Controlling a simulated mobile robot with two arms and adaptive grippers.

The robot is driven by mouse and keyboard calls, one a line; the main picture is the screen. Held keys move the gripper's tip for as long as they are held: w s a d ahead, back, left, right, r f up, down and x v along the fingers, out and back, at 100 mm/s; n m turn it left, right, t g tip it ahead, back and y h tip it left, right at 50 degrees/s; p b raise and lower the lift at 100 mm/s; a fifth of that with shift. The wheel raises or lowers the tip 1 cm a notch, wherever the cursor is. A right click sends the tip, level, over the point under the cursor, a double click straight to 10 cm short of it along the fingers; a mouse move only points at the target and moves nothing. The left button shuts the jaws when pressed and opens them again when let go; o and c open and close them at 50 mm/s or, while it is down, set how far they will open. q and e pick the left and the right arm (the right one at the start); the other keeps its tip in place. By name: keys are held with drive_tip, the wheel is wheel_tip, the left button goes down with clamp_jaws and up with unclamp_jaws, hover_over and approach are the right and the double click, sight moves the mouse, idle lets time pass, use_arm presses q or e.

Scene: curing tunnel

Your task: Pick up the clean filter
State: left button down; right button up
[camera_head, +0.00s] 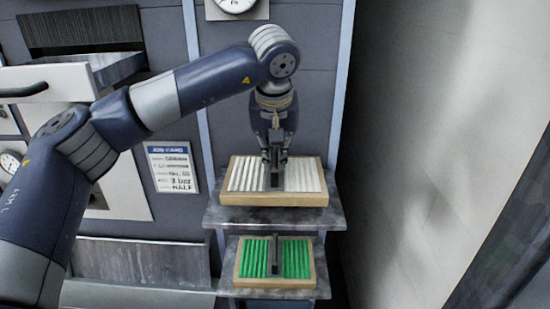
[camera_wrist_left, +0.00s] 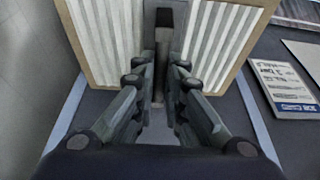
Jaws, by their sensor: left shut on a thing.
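The clean filter (camera_head: 243,176) is a white pleated panel in a tan frame with a dark upright handle across its middle. It sits at the upper shelf in the head view and fills the top of the left wrist view (camera_wrist_left: 108,40). My left gripper (camera_head: 275,172) points down over the middle of the filter and is shut on its dark handle (camera_wrist_left: 163,50). Whether the filter rests on the shelf or is slightly raised, I cannot tell. My right gripper is in neither view.
A green pleated filter (camera_head: 254,258) in a tan frame with a dark handle lies on the lower shelf (camera_head: 226,285). The upper shelf (camera_head: 222,216) juts from a grey panelled wall. A printed sign (camera_head: 171,167) is left of it. A pale wall (camera_head: 410,150) stands to the right.

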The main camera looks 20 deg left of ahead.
sight(275, 159)
use_arm(q)
wheel_tip(275, 159, up, 2)
drive_tip(key=shift+r+p, duration=0.1)
drive_tip(key=shift+p, duration=0.25)
drive_tip(key=shift+s, duration=0.15)
drive_tip(key=shift+w+r, duration=0.2)
drive_tip(key=shift+r, duration=0.1)
drive_tip(key=shift+v, duration=0.85)
drive_tip(key=shift+w, duration=0.15)
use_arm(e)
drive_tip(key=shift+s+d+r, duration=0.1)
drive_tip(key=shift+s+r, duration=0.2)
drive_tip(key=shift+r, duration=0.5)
